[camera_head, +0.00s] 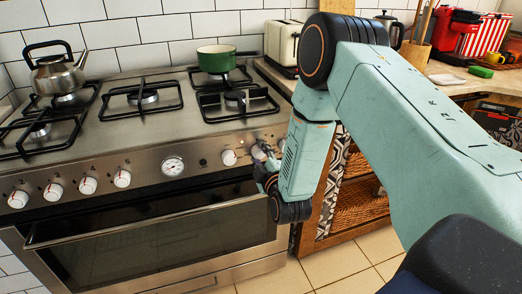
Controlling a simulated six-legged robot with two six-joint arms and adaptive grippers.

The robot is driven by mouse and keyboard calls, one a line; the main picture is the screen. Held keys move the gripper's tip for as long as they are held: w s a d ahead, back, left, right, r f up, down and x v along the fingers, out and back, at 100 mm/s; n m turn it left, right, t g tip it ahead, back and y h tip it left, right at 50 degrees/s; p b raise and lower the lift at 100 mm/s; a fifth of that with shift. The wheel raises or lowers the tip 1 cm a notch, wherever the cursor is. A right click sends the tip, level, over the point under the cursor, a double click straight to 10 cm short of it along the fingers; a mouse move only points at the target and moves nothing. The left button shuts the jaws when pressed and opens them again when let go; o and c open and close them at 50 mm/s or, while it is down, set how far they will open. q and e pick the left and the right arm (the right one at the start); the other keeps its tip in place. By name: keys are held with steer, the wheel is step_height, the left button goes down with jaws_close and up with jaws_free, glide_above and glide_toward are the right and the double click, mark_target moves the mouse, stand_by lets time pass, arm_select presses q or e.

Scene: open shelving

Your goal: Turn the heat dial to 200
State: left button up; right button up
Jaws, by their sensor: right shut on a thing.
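The stove's front panel (205,168) carries a row of white knobs and a round gauge-like dial (173,166). A white knob (229,157) is uncovered just left of my right gripper. My right gripper (262,157) is at the right end of the panel, over the knob position there. It is shut on a dial that it mostly hides, so the dial's markings and setting cannot be read. My right arm covers much of the right side of the view. My left gripper does not show.
A steel kettle (57,74) and a green pot (216,59) stand on the black burner grates. The oven door handle (150,222) runs below the panel. A toaster (283,42) stands on the counter right of the stove. Tiled floor (335,270) is clear at the front.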

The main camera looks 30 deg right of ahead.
steer(key=m+p, duration=0.1)
steer(key=m, duration=0.1)
steer(key=shift+m+y, duration=0.4)
steer(key=m, duration=0.3)
steer(key=shift+d+p, duration=0.1)
steer(key=shift+p, duration=0.3)
steer(key=m+y, duration=0.1)
steer(key=m, duration=0.5)
steer(key=shift+f+m+t+y, duration=0.1)
steer(key=shift+m+t+y, duration=0.2)
steer(key=shift+t, duration=0.1)
steer(key=m+b, duration=0.1)
steer(key=m, duration=0.2)
steer(key=m+b, duration=0.2)
steer(key=m, duration=0.1)
steer(key=shift+f+m+t, duration=0.1)
steer(key=shift+m+t, duration=0.3)
steer(key=m+b, duration=0.3)
steer(key=m, duration=0.1)
steer(key=shift+m, duration=0.4)
steer(key=shift+m+t+b, duration=0.3)
steer(key=shift+m+b, duration=0.15)
steer(key=shift+m, duration=0.35)
